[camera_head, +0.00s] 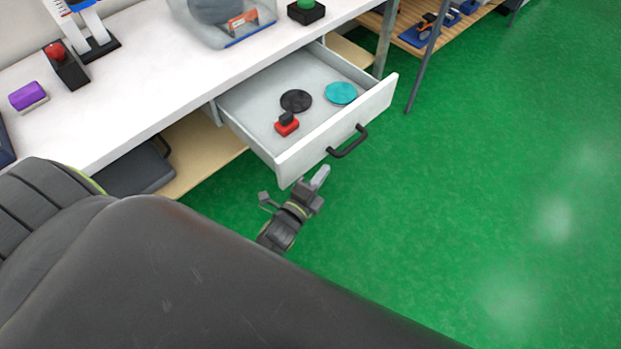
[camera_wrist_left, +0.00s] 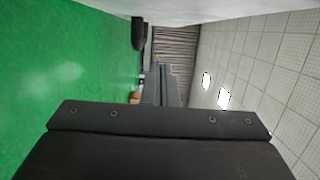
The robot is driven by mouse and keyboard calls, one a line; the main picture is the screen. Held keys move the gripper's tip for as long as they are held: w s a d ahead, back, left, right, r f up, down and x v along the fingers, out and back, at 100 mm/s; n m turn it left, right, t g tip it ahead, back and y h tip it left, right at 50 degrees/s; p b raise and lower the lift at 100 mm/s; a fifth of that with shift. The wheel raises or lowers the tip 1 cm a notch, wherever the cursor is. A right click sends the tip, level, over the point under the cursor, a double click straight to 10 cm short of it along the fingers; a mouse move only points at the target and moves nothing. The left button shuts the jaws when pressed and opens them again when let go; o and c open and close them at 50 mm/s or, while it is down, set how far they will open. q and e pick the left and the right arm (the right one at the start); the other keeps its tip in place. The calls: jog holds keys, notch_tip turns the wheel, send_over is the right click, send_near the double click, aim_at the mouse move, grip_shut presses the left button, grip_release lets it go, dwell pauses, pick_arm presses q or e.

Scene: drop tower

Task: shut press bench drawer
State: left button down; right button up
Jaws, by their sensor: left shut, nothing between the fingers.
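The press bench drawer (camera_head: 335,129) is pulled out from under the white bench top (camera_head: 150,82) in the head view. Its front has a dark bar handle (camera_head: 348,143). Inside lie a black disc (camera_head: 296,101), a teal disc (camera_head: 341,93) and a small red and black part (camera_head: 287,125). My left gripper (camera_head: 320,178) is shut and empty, just in front of and below the drawer front, left of the handle. The left wrist view shows the shut fingers (camera_wrist_left: 164,85) and a dark bar at the top that looks like the handle (camera_wrist_left: 138,33). My right gripper is not in view.
On the bench stand a clear bin (camera_head: 228,22), a green button box (camera_head: 306,11), a red-topped black device (camera_head: 65,65) and a purple block (camera_head: 28,96). A dark case (camera_head: 135,172) lies on the lower shelf. Green floor (camera_head: 480,200) is open to the right.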

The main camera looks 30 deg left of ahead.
aim_at(248, 114)
pick_arm(q)
jog(key=a, duration=0.1)
jog(key=w+a, duration=0.2)
jog(key=shift+w+a, duration=0.25)
jog(key=shift+a, duration=0.1)
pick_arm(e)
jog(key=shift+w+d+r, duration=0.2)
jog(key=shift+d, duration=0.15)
